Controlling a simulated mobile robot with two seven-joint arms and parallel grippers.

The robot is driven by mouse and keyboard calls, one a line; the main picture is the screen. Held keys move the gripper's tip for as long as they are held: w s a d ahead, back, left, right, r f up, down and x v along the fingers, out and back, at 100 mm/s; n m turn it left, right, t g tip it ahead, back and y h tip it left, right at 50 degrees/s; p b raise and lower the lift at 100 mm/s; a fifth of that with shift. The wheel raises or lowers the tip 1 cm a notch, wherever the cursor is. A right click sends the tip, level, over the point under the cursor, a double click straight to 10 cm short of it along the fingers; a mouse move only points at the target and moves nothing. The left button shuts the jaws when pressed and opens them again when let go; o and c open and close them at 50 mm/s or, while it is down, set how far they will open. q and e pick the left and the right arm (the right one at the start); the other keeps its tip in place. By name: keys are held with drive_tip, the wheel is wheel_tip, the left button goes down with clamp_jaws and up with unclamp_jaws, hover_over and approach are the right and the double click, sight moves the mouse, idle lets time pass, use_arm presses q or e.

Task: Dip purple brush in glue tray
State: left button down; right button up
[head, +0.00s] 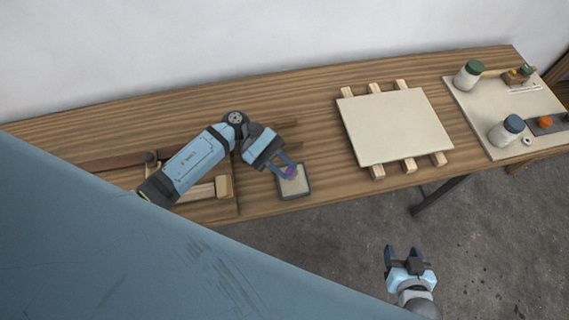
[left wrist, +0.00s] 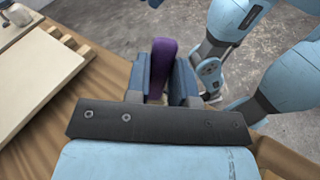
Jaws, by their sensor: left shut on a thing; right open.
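The purple brush (head: 289,172) is held between the fingers of my left gripper (head: 287,168), which is shut on it. The purple handle (left wrist: 161,68) shows between the two fingers in the left wrist view. The glue tray (head: 295,185) is a small dark-rimmed tray with a pale inside at the bench's front edge. The brush is over the tray in the head view; its lower end is hidden, so I cannot tell if it touches the glue. My right gripper (head: 404,254) is open and empty, out over the floor in front of the bench.
A pale square board (head: 395,126) lies on wooden strips right of the tray. Farther right, a light mat (head: 490,112) holds a green-lidded jar (head: 468,75), a blue-lidded jar (head: 507,130) and small items. Wooden pieces (head: 204,190) lie under my left arm. The bench behind the tray is fairly clear.

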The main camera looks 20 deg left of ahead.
use_arm(q)
drive_tip(key=shift+f+b, duration=0.5)
drive_tip(key=shift+b, duration=0.2)
idle(0.9)
drive_tip(key=shift+f+b, duration=0.15)
drive_tip(key=shift+b, duration=0.55)
idle(2.0)
idle(0.4)
wheel_tip(320, 180, up, 7)
drive_tip(key=p, duration=0.1)
idle(0.6)
idle(0.7)
drive_tip(key=shift+s, duration=0.1)
